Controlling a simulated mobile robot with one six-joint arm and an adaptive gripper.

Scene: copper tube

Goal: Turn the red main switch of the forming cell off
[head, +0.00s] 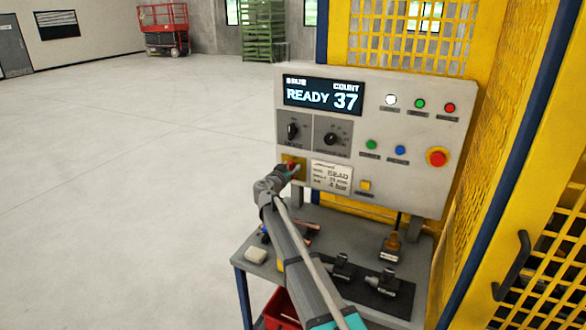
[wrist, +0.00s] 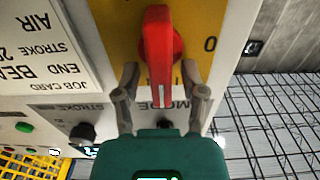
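The red main switch (wrist: 160,45) sits on a yellow plate (wrist: 121,22) at the panel's lower left. In the wrist view, where the panel lettering is upside down, its handle stands upright in the picture. A white mark is at its lower end, and a "0" is printed to its right, away from the mark. In the head view the switch (head: 292,166) is partly hidden by my gripper (head: 286,172). My gripper (wrist: 160,82) is open, its fingers on either side of the handle's lower end. Gaps show on both sides; I cannot tell the depth.
The grey control panel (head: 425,178) carries a display reading READY 37, two black knobs, a job card (head: 332,176), buttons and a red emergency stop (head: 437,157). A bench (head: 330,222) with tooling stands below. Yellow mesh guarding (head: 490,190) is at the right; open floor at the left.

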